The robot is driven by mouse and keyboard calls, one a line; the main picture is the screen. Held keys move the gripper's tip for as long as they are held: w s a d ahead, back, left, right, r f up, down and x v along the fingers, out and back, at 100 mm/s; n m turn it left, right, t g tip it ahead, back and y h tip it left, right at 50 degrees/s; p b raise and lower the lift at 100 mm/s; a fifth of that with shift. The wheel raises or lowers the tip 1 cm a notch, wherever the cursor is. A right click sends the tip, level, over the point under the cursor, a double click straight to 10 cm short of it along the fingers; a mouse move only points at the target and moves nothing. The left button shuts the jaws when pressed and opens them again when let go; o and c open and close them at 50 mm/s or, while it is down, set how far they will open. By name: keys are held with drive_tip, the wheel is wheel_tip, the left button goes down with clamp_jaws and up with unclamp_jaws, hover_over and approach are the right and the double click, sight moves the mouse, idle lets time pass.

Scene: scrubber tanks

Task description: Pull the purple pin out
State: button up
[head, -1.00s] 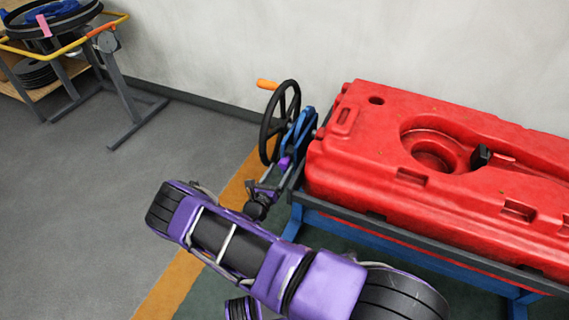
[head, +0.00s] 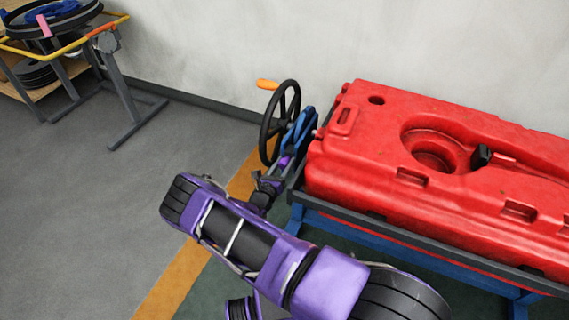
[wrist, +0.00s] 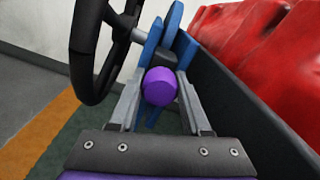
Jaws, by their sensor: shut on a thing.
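The purple pin (wrist: 159,87) shows its round knob end toward me in the wrist view, in front of the blue bracket (wrist: 171,32). The two grey fingers of my gripper (wrist: 161,98) lie on either side of the knob and are shut on it. Whether the pin's shaft sits in the bracket is hidden behind the knob. In the head view, my purple arm reaches to the bracket (head: 300,128) at the left end of the red tank's stand; the gripper there is small and partly hidden.
A black handwheel (head: 270,128) with an orange handle (head: 267,84) stands close to the left of the gripper. The red tank (head: 375,150) on its blue and dark stand (head: 400,240) is close on the right. Open floor (head: 90,210) lies to the left.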

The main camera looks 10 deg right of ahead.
clamp_jaws()
idle(0.8)
drive_tip(key=v, duration=0.4)
drive_tip(key=shift+s+a+p, duration=0.1)
drive_tip(key=shift+s+p, duration=0.1)
drive_tip(key=shift+p, duration=0.2)
drive_tip(key=o, duration=1.1)
unclamp_jaws()
drive_tip(key=v, duration=1.7)
drive_tip(key=shift+s+a, duration=0.15)
drive_tip(key=shift+a, duration=0.05)
